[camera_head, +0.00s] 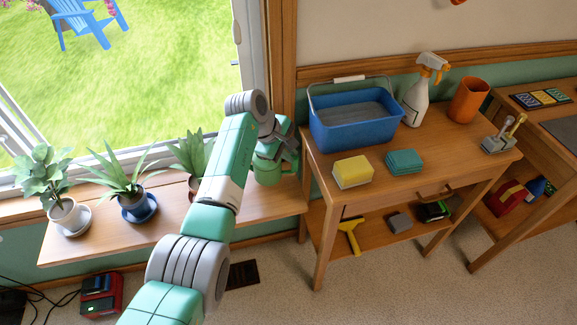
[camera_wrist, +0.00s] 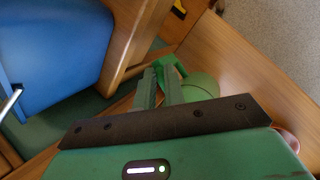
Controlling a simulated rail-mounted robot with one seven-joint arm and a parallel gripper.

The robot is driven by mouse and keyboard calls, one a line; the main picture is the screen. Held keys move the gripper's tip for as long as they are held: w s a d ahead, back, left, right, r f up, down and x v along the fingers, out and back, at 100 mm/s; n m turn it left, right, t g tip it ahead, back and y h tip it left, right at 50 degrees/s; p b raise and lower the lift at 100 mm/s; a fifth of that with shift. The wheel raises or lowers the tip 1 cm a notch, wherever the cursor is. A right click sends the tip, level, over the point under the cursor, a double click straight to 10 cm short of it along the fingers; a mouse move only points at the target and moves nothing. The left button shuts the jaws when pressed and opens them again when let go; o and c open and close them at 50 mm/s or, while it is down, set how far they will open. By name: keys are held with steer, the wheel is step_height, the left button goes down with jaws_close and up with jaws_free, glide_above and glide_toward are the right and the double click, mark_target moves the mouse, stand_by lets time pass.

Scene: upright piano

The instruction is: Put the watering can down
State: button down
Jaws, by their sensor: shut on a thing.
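The green watering can (camera_head: 272,173) is at the right end of the wooden window shelf, beside the tool table. It looks upright, but I cannot tell whether its base touches the shelf. In the wrist view its round green body (camera_wrist: 202,86) shows beyond my fingers, partly covered by them. My gripper (camera_wrist: 168,78) is shut on a green part of the can, seemingly its handle. In the head view my arm hides part of the can.
Potted plants stand along the window shelf (camera_head: 110,243), left of the can: one in a white pot (camera_head: 68,217), one in a blue pot (camera_head: 134,207) and one behind my arm. The table (camera_head: 330,195) to the right holds a blue bucket (camera_head: 355,128), sponges and a spray bottle.

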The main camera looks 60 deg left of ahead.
step_height(320, 180, down, 4)
steer(key=shift+r+b, duration=0.1)
steer(key=shift+b, duration=1.05)
steer(key=c, duration=1.5)
jaws_free()
steer(key=p+v, duration=0.6)
steer(key=v, duration=0.6)
steer(key=shift+r, duration=0.15)
